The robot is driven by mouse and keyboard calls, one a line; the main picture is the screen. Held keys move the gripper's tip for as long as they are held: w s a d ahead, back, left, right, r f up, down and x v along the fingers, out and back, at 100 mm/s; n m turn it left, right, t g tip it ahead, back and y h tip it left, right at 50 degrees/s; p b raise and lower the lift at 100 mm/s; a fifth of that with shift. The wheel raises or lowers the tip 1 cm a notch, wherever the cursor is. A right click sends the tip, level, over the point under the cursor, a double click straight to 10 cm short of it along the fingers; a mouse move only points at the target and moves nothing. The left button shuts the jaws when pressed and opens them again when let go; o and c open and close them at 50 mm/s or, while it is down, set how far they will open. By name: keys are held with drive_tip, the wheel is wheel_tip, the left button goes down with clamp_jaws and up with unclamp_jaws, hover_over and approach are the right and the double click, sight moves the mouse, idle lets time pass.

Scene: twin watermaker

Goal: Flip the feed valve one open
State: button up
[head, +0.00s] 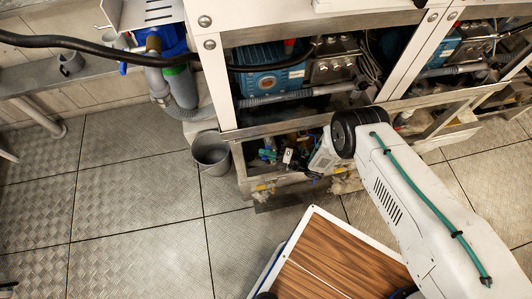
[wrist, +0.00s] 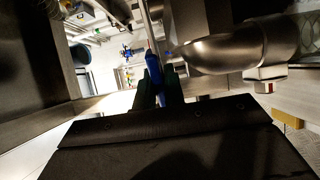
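In the wrist view, the two dark fingers of my gripper (wrist: 158,92) point away from me, close together. A blue lever-like handle (wrist: 153,66) stands at the gap between their tips; I take it for the feed valve handle. I cannot tell whether the fingers touch it or how wide the gap is. In the head view, my arm reaches down to the low bay of the frame, and the gripper is small there among the fittings. A small blue part (head: 268,155) shows in that bay. The valve body and the fingertips are not clear in the head view.
A thick metal pipe elbow (wrist: 250,45) lies close on the right in the wrist view. A grey bucket (head: 211,153) stands left of the bay. A blue motor (head: 268,70) sits above it. A wood-topped surface (head: 340,262) is in front. The floor at left is clear.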

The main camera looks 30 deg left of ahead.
drive_tip(key=o, duration=0.4)
drive_tip(key=shift+v, duration=3.9)
